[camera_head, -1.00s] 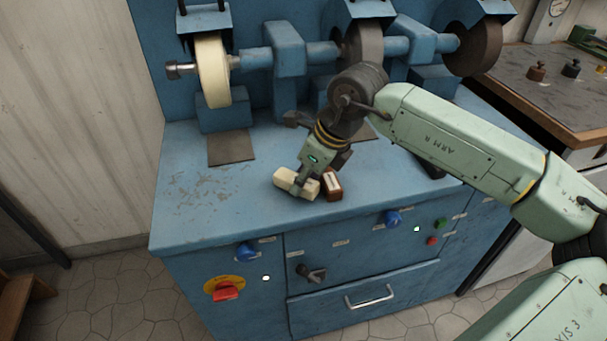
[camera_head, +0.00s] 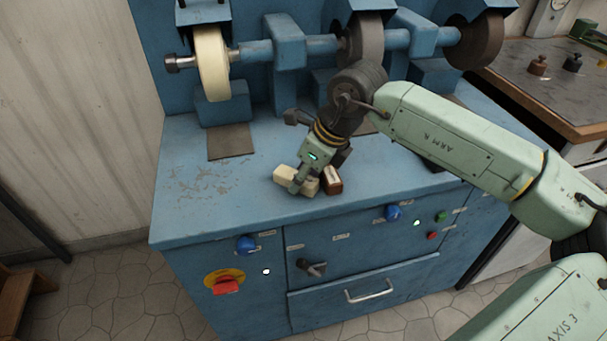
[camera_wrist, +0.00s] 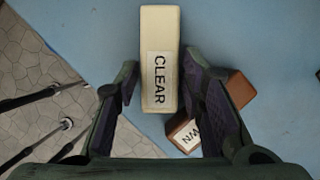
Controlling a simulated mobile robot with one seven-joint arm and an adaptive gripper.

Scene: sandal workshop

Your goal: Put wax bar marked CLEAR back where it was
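The cream wax bar marked CLEAR (camera_wrist: 160,30) lies on the blue bench top. In the wrist view it extends lengthwise between my fingers, its label readable. My gripper (camera_head: 303,186) points down over the bar, and in the wrist view the fingers (camera_wrist: 160,78) stand on either side of it. A narrow gap shows between each finger and the bar, so my gripper looks open around it. In the head view the near finger hides the middle of the cream bar (camera_head: 284,173).
A brown wax bar (camera_head: 333,181) lies just right of the cream bar, close to my right finger; its label (camera_wrist: 190,135) is partly hidden. Grinding wheels (camera_head: 212,65) stand behind on the blue bench (camera_head: 190,205). The bench top to the left is clear.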

